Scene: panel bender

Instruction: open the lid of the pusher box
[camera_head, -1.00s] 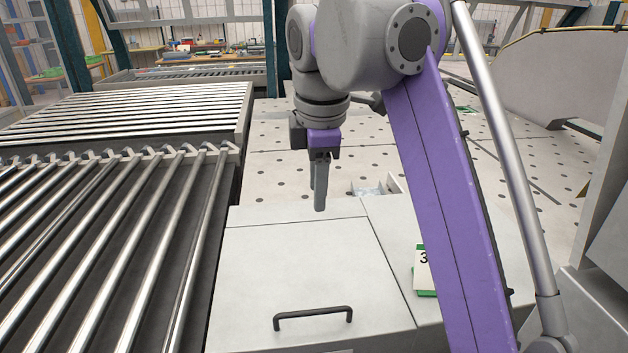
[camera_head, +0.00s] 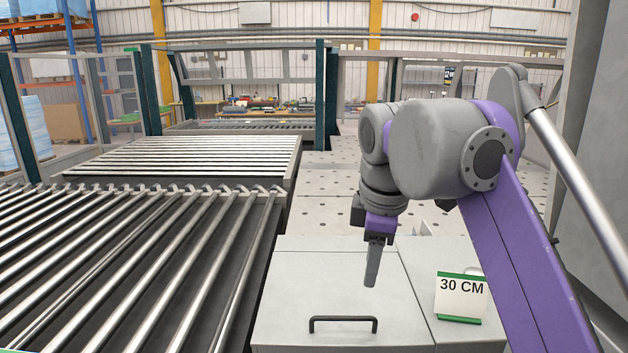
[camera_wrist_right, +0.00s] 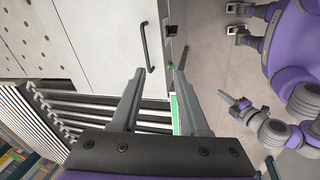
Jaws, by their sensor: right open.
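The pusher box lid (camera_head: 310,285) is a flat pale grey panel and lies shut. Its black bar handle (camera_head: 343,319) is near the front edge. My right gripper (camera_head: 371,283) points down over the right half of the lid, behind the handle in the picture. In the right wrist view its two fingers (camera_wrist_right: 158,72) are apart with nothing between them. The handle (camera_wrist_right: 147,42) lies ahead of the fingertips there, and I see no contact. My left gripper (camera_wrist_right: 234,101) shows small in the right wrist view; its finger gap is unclear.
A roller conveyor (camera_head: 110,255) runs along the left of the box. A "30 CM" sign (camera_head: 460,297) with green edges stands on the panel right of the lid. A perforated table (camera_head: 325,205) lies behind. Grey machine casing borders the right.

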